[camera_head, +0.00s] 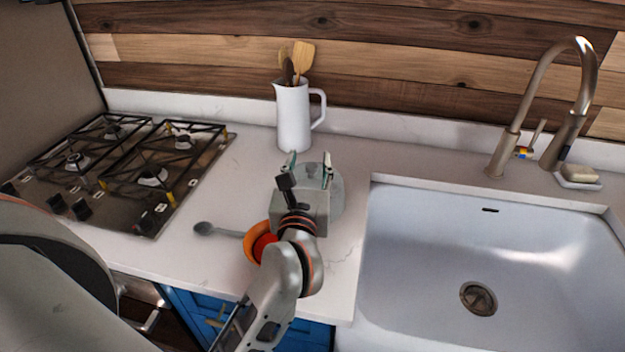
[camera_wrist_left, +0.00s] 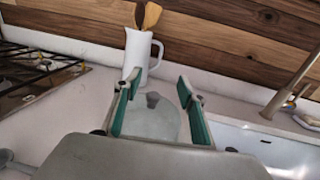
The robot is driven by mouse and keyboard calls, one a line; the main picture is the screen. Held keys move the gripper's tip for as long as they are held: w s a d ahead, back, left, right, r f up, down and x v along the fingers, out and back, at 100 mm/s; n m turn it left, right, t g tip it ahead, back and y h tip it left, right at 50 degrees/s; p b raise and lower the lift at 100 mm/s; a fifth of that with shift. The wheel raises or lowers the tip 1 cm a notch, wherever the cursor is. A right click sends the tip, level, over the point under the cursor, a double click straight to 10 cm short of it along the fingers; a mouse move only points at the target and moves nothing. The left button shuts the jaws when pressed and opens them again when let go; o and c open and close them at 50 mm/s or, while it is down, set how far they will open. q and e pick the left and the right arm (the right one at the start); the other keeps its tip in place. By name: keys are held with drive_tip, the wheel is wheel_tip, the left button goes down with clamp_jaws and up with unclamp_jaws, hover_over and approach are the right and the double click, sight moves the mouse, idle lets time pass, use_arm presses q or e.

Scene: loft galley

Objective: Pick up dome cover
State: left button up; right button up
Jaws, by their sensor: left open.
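The dome cover (camera_head: 337,196) is a clear, greyish, see-through dome with a grey knob on top. It stands on the counter between the stove and the sink, partly hidden behind my left gripper. My left gripper (camera_head: 309,172) is open, with its fingers pointing to the back wall above the dome cover. In the left wrist view the dome cover (camera_wrist_left: 150,124) and its knob show between the two green-padded fingers (camera_wrist_left: 158,92), and its lower part is hidden by the gripper body. I cannot tell whether the fingers touch it. My right gripper is not in view.
A white pitcher (camera_head: 293,118) with wooden utensils stands behind the dome cover. An orange bowl (camera_head: 256,238) and a dark spoon (camera_head: 207,229) lie near my left wrist. The gas stove (camera_head: 120,170) is left, the white sink (camera_head: 430,250) and faucet (camera_head: 505,150) right.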

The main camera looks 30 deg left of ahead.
sight(311, 170)
use_arm(q)
wheel_tip(311, 170, down, 6)
drive_tip(key=shift+s+r+b, duration=0.1)
drive_tip(key=shift+r+b, duration=0.15)
drive_tip(key=shift+b, duration=0.25)
drive_tip(key=shift+w+a+f, duration=0.15)
drive_tip(key=shift+w+f, duration=0.2)
drive_tip(key=shift+f, duration=0.05)
drive_tip(key=shift+w+a, duration=0.15)
drive_tip(key=shift+w, duration=0.3)
drive_tip(key=p+x, duration=0.1)
drive_tip(key=x, duration=0.5)
drive_tip(key=c, duration=1.1)
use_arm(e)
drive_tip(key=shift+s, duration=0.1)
